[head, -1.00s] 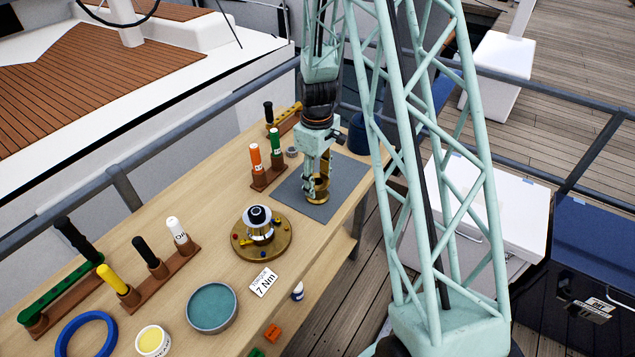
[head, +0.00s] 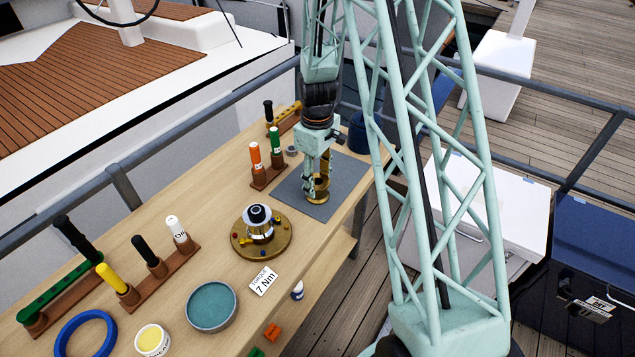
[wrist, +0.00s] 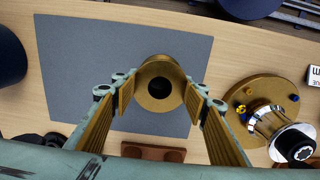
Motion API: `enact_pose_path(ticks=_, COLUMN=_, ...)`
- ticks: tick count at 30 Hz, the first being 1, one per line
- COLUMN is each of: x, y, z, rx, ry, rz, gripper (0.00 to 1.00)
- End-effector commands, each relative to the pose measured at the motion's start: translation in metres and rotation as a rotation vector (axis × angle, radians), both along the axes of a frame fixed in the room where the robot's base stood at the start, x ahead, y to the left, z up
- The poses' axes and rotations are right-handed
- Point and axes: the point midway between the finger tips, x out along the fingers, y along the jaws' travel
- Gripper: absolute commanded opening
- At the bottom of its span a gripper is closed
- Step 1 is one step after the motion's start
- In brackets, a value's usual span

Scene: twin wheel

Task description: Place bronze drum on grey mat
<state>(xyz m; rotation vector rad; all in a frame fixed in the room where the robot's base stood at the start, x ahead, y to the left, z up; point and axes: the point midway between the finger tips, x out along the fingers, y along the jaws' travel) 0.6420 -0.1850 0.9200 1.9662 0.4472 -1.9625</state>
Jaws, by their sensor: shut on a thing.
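The bronze drum (head: 319,197) is a flanged spool with a central bore. My gripper (head: 316,188) points down over the grey mat (head: 346,172) with its fingers on the drum. In the wrist view the drum (wrist: 159,84) sits between the two fingertips (wrist: 160,92), with its round end and dark hole facing the camera. The grey mat (wrist: 75,62) lies beneath it. The drum is upright, within the mat's outline near its front edge. It looks at or very near the mat surface; contact is not clear.
A bronze round base with a silver hub (head: 260,233) stands left of the mat. A rack with orange and green handled tools (head: 266,172) stands behind it. A teal dish (head: 212,306) is nearer the front. Much of the mat is bare.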

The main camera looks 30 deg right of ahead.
Motion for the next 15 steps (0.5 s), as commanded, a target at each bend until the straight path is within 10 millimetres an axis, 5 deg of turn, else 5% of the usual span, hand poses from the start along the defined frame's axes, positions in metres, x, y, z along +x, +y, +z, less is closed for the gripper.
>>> enact_pose_path(ticks=3, x=0.0005, y=-0.0002, z=-0.0007, rx=0.000, ry=-0.001, rz=0.000, gripper=0.07)
enact_pose_path(ticks=4, x=0.0005, y=-0.0002, z=-0.0007, rx=0.000, ry=-0.001, rz=0.000, gripper=0.42)
enact_pose_path(ticks=9, x=0.0004, y=-0.0001, z=-0.0006, rx=0.000, ry=-0.001, rz=0.000, gripper=0.57)
enact_pose_path(ticks=15, x=0.0001, y=-0.0001, z=-0.0009, rx=0.000, ry=0.000, rz=0.000, gripper=0.57)
